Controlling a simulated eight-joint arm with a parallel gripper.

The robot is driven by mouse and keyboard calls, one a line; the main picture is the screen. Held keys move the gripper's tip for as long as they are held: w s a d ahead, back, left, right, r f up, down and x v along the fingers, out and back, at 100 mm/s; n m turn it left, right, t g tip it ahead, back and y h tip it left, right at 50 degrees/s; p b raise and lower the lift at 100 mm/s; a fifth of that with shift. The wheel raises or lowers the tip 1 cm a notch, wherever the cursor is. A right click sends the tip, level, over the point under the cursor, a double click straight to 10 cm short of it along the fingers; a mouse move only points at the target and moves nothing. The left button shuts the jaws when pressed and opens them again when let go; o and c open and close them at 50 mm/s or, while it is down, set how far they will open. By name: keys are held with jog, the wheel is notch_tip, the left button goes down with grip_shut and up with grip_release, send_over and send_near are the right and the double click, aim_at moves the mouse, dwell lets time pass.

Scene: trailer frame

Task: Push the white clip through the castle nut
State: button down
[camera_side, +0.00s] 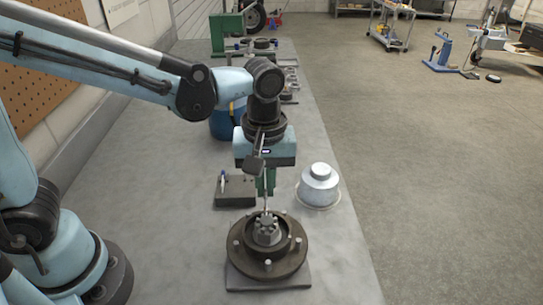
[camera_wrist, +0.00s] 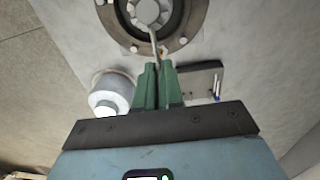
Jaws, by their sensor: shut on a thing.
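The castle nut (camera_side: 266,230) sits at the centre of a round brown hub (camera_side: 242,256) with several studs on its flange. In the wrist view the nut (camera_wrist: 148,12) is at the top, inside the hub (camera_wrist: 118,28). My gripper (camera_side: 266,192) is above and just behind the nut, its green fingers pointing down. In the wrist view the fingers (camera_wrist: 158,70) are closed around a thin pale clip (camera_wrist: 154,42). The clip reaches from the fingertips to the edge of the nut. I cannot tell whether its tip has entered a slot or hole there.
A dark block (camera_side: 236,192) with small upright pins, one blue-topped, stands behind the hub to the left. A silver stepped cap (camera_side: 319,187) stands to the right near the bench edge. A blue container (camera_side: 225,122) and a green fixture (camera_side: 227,35) are farther back.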

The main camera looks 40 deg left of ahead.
jog(key=shift+s+d, duration=1)
dwell(2.5)
jog(key=c, duration=0.8)
grip_release()
jog(key=shift+r, duration=0.1)
jog(key=shift+r, duration=3.4)
jog(key=shift+a, duration=0.1)
jog(key=a+f+m+t, duration=0.1)
jog(key=a+m+t, duration=0.1)
jog(key=a, duration=0.3)
jog(key=a+f+m+t, duration=0.1)
jog(key=a+m+t, duration=0.1)
jog(key=a+m, duration=0.2)
jog(key=s+a+f+m+t, duration=0.1)
jog(key=a+m+t, duration=0.2)
jog(key=a, duration=0.3)
jog(key=shift+a+f, duration=0.1)
jog(key=shift+a, duration=0.15)
